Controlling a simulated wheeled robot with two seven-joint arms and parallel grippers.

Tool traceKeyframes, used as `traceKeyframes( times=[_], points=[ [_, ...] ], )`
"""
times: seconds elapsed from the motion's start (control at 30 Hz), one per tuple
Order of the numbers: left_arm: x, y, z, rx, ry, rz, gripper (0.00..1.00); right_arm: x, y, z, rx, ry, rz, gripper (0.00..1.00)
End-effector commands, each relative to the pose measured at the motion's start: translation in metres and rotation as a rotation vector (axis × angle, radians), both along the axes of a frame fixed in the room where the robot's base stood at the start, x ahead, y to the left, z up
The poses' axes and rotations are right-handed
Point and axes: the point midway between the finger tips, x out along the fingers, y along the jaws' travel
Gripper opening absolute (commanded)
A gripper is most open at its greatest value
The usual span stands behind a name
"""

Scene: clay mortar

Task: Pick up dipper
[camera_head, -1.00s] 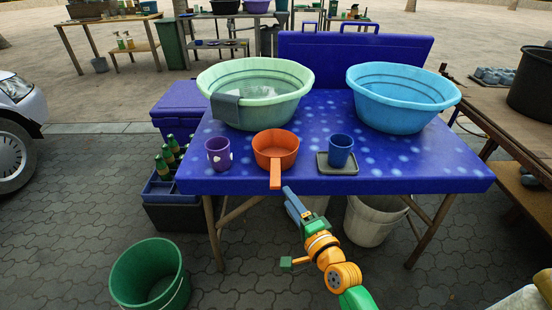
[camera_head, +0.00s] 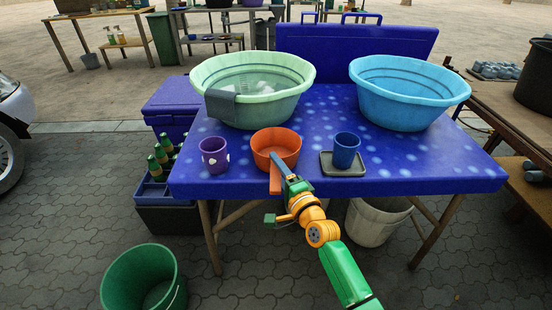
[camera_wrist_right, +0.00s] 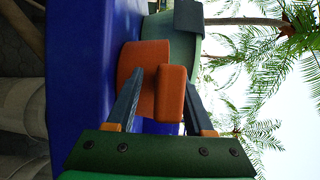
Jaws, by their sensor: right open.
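The orange dipper (camera_head: 276,146) stands on the blue table (camera_head: 420,180) near its front edge, its handle (camera_head: 275,180) pointing toward me over the edge. My right gripper (camera_head: 280,164) is at the handle. In the right wrist view the gripper (camera_wrist_right: 160,98) is open, with one finger on each side of the dipper's handle (camera_wrist_right: 171,93); the dipper's bowl (camera_wrist_right: 140,62) is just beyond. I cannot tell whether the fingers touch the handle. My left gripper is not in view.
A purple cup (camera_head: 214,155) stands left of the dipper, and a blue cup (camera_head: 345,150) on a grey tray (camera_head: 343,171) stands right. Behind are a pale green basin (camera_head: 252,75) with a grey cloth (camera_head: 221,105) and a blue basin (camera_head: 409,95). A green bucket (camera_head: 143,280) is on the floor.

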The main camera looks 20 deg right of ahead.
Motion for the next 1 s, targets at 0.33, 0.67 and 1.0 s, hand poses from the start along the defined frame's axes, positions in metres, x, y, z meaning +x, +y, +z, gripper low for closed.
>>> traceKeyframes(
  times=[0.33, 0.67, 1.0],
  points=[
    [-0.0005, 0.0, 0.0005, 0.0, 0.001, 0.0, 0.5, -0.0006, -0.0001, -0.0001, 0.0, 0.001, 0.0, 0.0],
    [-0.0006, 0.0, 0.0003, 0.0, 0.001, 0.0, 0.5, -0.0009, 0.0, -0.0009, 0.0, 0.003, 0.0, 0.0],
    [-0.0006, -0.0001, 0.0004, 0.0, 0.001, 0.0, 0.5, -0.001, 0.0, -0.0014, 0.0, 0.004, 0.001, 0.0]
  ],
)
